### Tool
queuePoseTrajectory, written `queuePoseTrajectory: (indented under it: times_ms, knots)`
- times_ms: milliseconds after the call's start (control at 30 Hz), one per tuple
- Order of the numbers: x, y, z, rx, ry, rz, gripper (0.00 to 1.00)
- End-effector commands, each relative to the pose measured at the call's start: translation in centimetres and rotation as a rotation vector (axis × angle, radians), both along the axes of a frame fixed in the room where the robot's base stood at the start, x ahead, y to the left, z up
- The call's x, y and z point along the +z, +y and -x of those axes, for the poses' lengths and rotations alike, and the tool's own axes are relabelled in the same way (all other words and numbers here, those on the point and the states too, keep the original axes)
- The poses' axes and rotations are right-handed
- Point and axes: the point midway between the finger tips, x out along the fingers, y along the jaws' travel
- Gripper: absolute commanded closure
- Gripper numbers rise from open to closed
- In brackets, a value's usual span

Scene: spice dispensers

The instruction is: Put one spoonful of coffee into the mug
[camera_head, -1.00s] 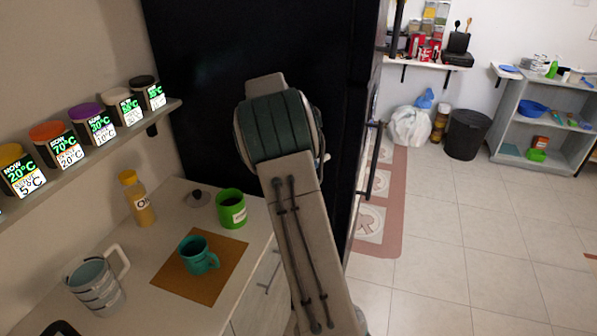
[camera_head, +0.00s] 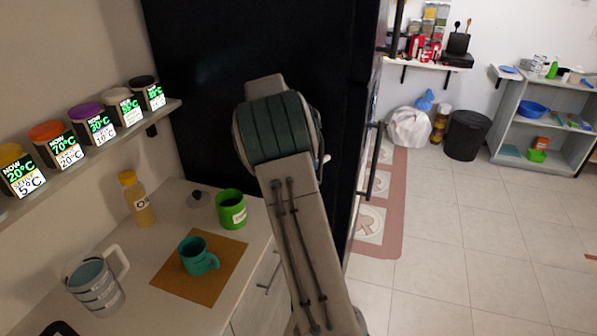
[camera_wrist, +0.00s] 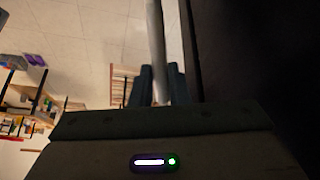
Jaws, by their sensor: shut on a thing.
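A teal mug (camera_head: 198,256) stands upright on a brown mat (camera_head: 170,280) on the counter. A bright green container (camera_head: 231,209) with a small white label stands behind it to the right. The label is too small to read, so I cannot tell whether it holds coffee. In the wrist view my gripper (camera_wrist: 160,82) is shut on a pale, thin rod (camera_wrist: 156,40), which looks like a spoon handle. The rod's far end is out of view. In the head view my gripper is hidden behind my arm.
On the counter (camera_head: 165,222) stand a yellow bottle (camera_head: 138,200), a striped pitcher (camera_head: 96,290) and a small dark-knobbed lid (camera_head: 197,199). Several labelled jars line the wall shelf (camera_head: 75,165). A tall black fridge (camera_head: 200,70) stands behind my arm. The floor to the right is clear.

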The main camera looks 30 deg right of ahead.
Motion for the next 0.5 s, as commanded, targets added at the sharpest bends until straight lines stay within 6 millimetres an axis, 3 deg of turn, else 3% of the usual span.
queuePoseTrajectory:
  times_ms: [500]
  knots:
    - [3.3,0.0,0.0,0.000,-0.001,0.001,1.00]
